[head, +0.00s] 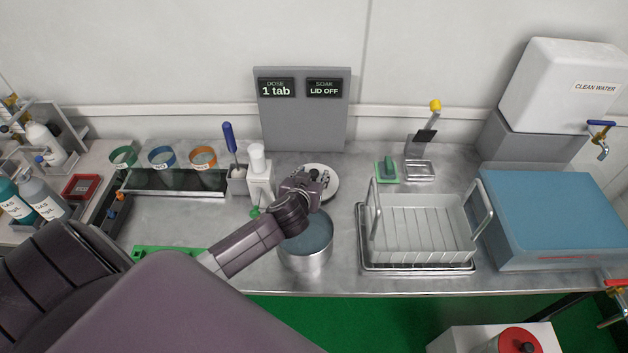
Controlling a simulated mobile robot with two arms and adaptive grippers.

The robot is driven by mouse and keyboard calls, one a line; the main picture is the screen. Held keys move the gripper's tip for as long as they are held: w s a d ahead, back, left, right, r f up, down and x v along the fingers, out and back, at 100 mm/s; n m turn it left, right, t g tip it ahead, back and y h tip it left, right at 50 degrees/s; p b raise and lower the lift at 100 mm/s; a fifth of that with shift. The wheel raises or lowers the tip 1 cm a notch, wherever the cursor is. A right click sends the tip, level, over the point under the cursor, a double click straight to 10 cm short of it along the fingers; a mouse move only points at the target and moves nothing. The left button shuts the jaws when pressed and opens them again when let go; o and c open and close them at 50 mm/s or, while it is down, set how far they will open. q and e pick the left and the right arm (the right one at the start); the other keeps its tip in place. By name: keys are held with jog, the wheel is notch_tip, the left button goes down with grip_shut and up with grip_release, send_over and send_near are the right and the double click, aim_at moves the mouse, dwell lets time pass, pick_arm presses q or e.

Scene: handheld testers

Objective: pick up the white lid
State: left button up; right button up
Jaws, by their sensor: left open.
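The white lid (329,190) is a round disc on the steel counter, just behind a steel pot (305,266). My left gripper (319,177) is open over the lid and covers its left and middle parts. I cannot tell whether the fingers touch the lid. My left arm comes in from the lower left and passes over the pot's rim. My right gripper is not in view.
A white wire basket (425,245) stands right of the pot. A grey sign board (300,130) stands behind. Bare counter lies right of the lid.

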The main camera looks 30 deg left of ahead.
pick_arm(q)
jog(key=shift+x, duration=1.25)
grip_shut()
